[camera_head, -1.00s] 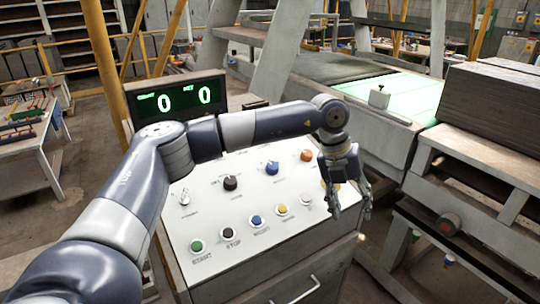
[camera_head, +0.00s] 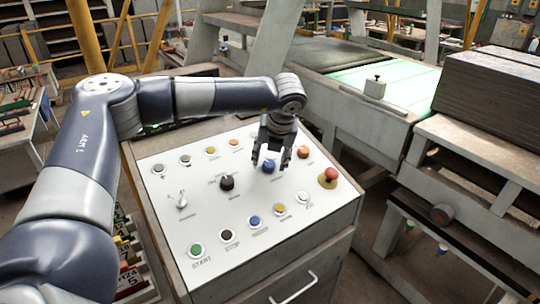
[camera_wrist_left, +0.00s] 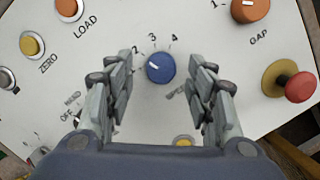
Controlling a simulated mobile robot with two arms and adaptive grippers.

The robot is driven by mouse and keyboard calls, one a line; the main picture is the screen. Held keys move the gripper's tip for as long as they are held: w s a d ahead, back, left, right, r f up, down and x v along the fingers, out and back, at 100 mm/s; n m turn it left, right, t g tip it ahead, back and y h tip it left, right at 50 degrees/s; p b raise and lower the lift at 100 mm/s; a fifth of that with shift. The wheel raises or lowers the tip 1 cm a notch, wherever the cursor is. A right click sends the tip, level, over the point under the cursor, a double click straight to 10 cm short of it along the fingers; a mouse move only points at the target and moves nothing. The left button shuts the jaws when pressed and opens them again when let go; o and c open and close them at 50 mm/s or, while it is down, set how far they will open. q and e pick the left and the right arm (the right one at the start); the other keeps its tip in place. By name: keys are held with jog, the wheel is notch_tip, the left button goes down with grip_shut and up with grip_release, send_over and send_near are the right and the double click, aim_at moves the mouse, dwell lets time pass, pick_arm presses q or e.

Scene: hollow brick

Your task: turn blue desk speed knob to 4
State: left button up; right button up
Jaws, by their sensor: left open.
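The blue knob (camera_head: 268,167) sits on the white sloped control panel (camera_head: 190,222). In the left wrist view the blue knob (camera_wrist_left: 160,68) is near the middle, with the digits 2, 3 and 4 printed above it. Its white pointer mark points left and slightly up, lower than the digit 2, not at 4. My left gripper (camera_head: 271,162) is open at the blue knob. In the left wrist view its fingers stand on either side of the knob with gaps. I cannot tell how far above the panel the fingertips are. My right gripper is in neither view.
A black knob (camera_head: 227,182) is left of the blue one. An orange knob (camera_head: 303,152) and a red mushroom button (camera_head: 329,176) are to its right. A blue button (camera_head: 253,221) is in the front row. Stacked dark slabs (camera_head: 495,88) stand at the right.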

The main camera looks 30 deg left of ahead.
aim_at(269, 165)
pick_arm(q)
jog(key=shift+x, duration=1.15)
jog(key=shift+d, duration=0.1)
jog(key=c, duration=1.1)
jog(key=shift+o, duration=0.2)
